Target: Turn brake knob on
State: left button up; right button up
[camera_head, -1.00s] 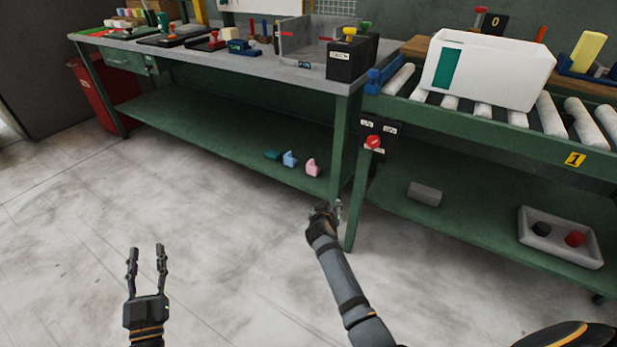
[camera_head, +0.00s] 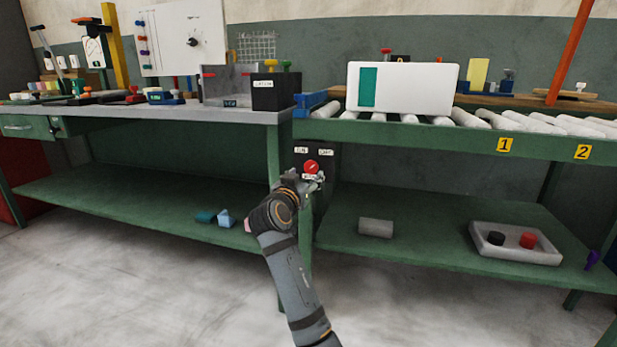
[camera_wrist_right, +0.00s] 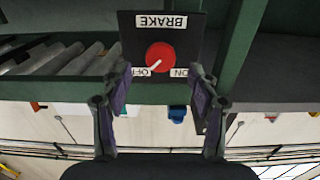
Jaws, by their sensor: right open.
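The brake knob (camera_head: 311,167) is a round red knob on a dark panel (camera_head: 325,190) at the front of the conveyor frame. In the right wrist view, upside down, the red knob (camera_wrist_right: 160,55) has a white pointer aimed at the OFF label (camera_wrist_right: 145,72). The ON label (camera_wrist_right: 180,72) is beside it, and a BRAKE label (camera_wrist_right: 161,21) is on the same panel. My right gripper (camera_head: 304,184) is just below the knob in the head view. In the wrist view its open fingers (camera_wrist_right: 158,80) flank the knob's line, apparently not touching it. My left gripper is out of view.
A green workbench (camera_head: 160,113) with tools stands left. The lower shelf holds a grey block (camera_head: 376,227) and a grey tray (camera_head: 485,247). A green table leg (camera_head: 274,165) is close beside my right arm.

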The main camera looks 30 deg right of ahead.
aim_at(310, 169)
jog(key=b+x, duration=0.1)
jog(key=x, duration=0.3)
jog(key=shift+w+d, duration=0.25)
jog(key=shift+w, duration=0.05)
jog(key=c, duration=1.2)
